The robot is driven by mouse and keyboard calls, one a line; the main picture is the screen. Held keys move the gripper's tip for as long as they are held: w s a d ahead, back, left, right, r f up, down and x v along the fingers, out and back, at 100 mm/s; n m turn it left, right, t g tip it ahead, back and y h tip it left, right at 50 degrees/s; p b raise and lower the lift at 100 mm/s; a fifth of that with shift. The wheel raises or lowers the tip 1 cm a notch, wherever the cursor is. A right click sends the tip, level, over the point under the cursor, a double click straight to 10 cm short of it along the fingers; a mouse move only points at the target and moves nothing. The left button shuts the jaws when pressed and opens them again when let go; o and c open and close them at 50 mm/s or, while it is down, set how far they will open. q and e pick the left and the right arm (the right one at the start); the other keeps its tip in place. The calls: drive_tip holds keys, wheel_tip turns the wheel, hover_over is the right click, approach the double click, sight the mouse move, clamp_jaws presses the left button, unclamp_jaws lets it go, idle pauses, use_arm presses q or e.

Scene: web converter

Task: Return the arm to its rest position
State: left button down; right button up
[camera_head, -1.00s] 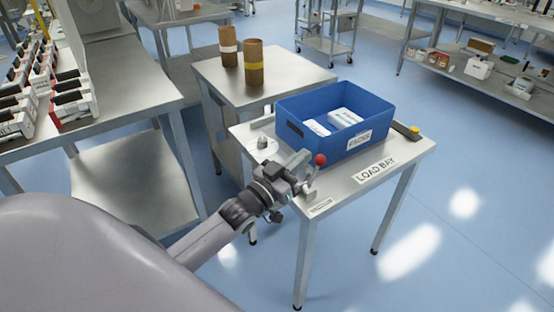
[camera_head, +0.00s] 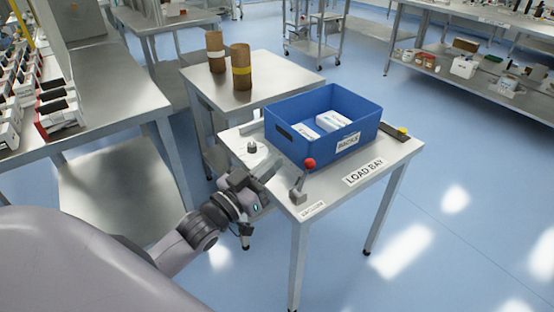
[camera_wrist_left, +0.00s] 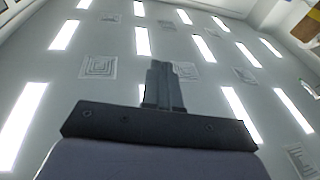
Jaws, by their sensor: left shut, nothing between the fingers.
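My left gripper (camera_head: 268,171) is at the left edge of the load bay table (camera_head: 398,158) in the head view. Its fingers are shut with nothing between them. It is just left of a small lever with a red ball knob (camera_head: 309,163), apart from it as far as I can tell. In the left wrist view the closed fingers (camera_wrist_left: 158,85) point up toward the ceiling. My right gripper is in neither view.
A blue bin (camera_head: 347,139) with white boxes stands on the load bay table. Two brown rolls (camera_head: 241,70) stand on the metal table (camera_head: 282,72) behind. A bench with several boxes (camera_head: 125,92) is at the left. Blue floor (camera_head: 460,140) is clear at the right.

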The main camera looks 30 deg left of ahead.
use_arm(q)
drive_tip(key=s+d+f+g, duration=0.3)
drive_tip(key=s+f, duration=0.6)
drive_tip(key=f, duration=0.3)
drive_tip(key=s+d+f+g+y, duration=0.1)
drive_tip(key=s+d+f+g, duration=0.3)
drive_tip(key=s+f, duration=0.5)
wheel_tip(320, 180, down, 3)
drive_tip(key=shift+d+r+m+g+y, duration=0.1)
drive_tip(key=shift+d+m+g+y, duration=0.2)
drive_tip(key=shift+g, duration=0.8)
